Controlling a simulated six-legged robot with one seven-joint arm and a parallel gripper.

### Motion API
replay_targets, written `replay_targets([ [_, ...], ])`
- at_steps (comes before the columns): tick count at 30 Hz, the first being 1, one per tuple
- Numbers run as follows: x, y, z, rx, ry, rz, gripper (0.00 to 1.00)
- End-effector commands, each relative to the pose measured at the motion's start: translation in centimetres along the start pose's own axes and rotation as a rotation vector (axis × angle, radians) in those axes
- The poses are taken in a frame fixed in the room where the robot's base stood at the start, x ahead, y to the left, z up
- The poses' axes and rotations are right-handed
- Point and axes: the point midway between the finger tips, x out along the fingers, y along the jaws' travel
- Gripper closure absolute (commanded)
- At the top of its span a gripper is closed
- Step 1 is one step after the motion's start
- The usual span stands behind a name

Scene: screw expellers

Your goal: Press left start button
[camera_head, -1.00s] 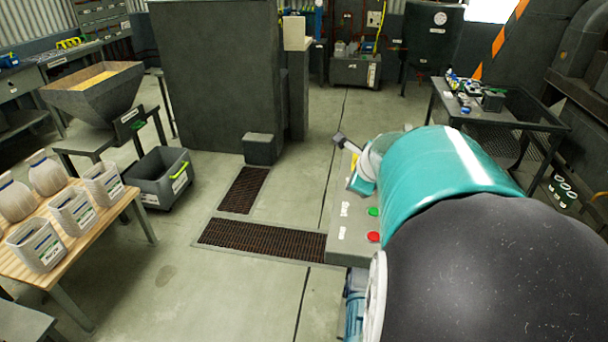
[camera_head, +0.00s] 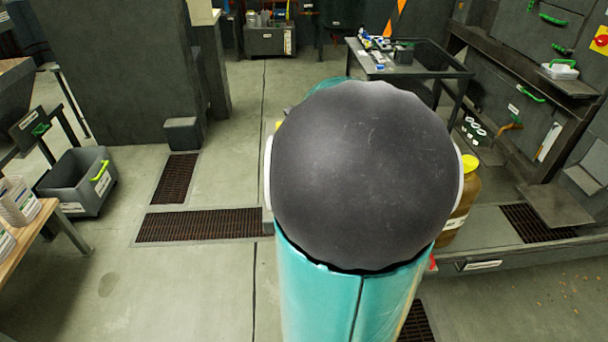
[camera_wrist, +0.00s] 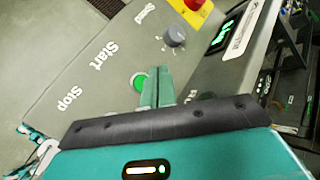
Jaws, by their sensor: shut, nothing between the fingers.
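In the wrist view, a grey control panel (camera_wrist: 85,62) carries the printed words Start, Stop and Speed. A round green button (camera_wrist: 139,82) with a pale rim sits on it, in line with the word Start. My gripper (camera_wrist: 158,72) is shut and empty. Its teal fingers lie just right of the green button and overlap its right edge in the picture; I cannot tell whether they touch it. No button shows beside the word Stop; my gripper body covers that area. In the head view my own arm hides the panel and the buttons.
A grey knob (camera_wrist: 175,36) and a red button (camera_wrist: 195,4) on a yellow plate sit near the fingers, with a green-lit display (camera_wrist: 222,33) to the right. In the head view, a brown yellow-capped bottle (camera_head: 462,195) stands right of my arm. Open floor (camera_head: 190,280) lies left.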

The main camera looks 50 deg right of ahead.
Motion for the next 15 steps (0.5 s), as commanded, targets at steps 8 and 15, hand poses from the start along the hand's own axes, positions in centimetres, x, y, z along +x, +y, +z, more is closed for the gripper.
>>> replay_targets([
  [8, 2.2, 1.6, -1.6, 0.002, 0.002, 0.001, 1.00],
  [15, 3.4, 2.5, -2.5, 0.001, 0.001, 0.001, 1.00],
])
